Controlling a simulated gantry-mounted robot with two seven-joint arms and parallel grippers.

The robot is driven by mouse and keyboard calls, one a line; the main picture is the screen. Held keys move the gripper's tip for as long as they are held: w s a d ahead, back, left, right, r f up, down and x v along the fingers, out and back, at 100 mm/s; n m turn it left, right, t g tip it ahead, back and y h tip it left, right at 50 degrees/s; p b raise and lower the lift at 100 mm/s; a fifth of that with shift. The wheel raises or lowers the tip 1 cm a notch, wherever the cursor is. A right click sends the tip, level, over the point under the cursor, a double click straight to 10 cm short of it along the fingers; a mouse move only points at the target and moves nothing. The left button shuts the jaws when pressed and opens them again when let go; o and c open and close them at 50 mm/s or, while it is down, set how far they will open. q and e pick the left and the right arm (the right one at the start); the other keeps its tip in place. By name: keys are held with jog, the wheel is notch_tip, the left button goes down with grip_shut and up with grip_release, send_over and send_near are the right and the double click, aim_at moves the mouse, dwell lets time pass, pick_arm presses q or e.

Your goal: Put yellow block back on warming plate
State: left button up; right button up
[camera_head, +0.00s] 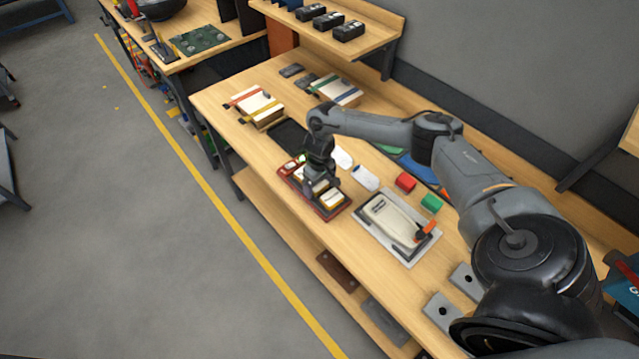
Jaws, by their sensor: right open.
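My right gripper (318,190) points down over a dark red tray (338,213) on the wooden bench; its jaws are open. In the tray, a pale yellow block (332,199) lies beside the fingers, on their right. Whether the fingers touch it is unclear, and the gripper hides part of the tray. A flat grey plate (406,255) lies right of the tray; it looks most like the warming plate, but I cannot be sure. A cream-coloured item (392,220) with a dark label and an orange piece (427,232) sits on it. My left gripper is out of view.
A red block (405,182) and a green block (431,203) stand behind the grey plate. A white item (365,178) lies between tray and red block. A dark flat panel (287,138) and book-like stacks (256,106) lie farther left. A shelf (330,40) rises behind the bench.

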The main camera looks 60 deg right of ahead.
aim_at(319, 185)
jog(key=shift+r, duration=0.1)
notch_tip(319, 185, up, 6)
jog(key=shift+f, duration=0.1)
notch_tip(319, 185, up, 5)
jog(key=p, duration=0.3)
jog(key=w+a+f+n+t+y, duration=0.1)
jog(key=a+f+n+t, duration=0.15)
jog(key=a, duration=0.95)
jog(key=a+f+n+t+y, duration=0.15)
jog(key=a+n, duration=0.25)
jog(key=a, duration=0.7)
jog(key=w+a+f+n+t, duration=0.1)
jog(key=a+f+n+t, duration=0.15)
jog(key=a, duration=0.95)
jog(key=s+a+r, duration=0.4)
jog(key=s+r, duration=0.1)
jog(key=s, duration=0.1)
jog(key=s+d+r+m+g+h, duration=0.1)
jog(key=s+d, duration=0.3)
jog(key=s, duration=0.2)
jog(key=s+d+m+g+h, duration=0.1)
jog(key=s+d+m+g, duration=0.1)
jog(key=s+d, duration=0.2)
jog(key=s, duration=0.3)
jog(key=shift+s+r, duration=0.15)
jog(key=shift+r, duration=0.2)
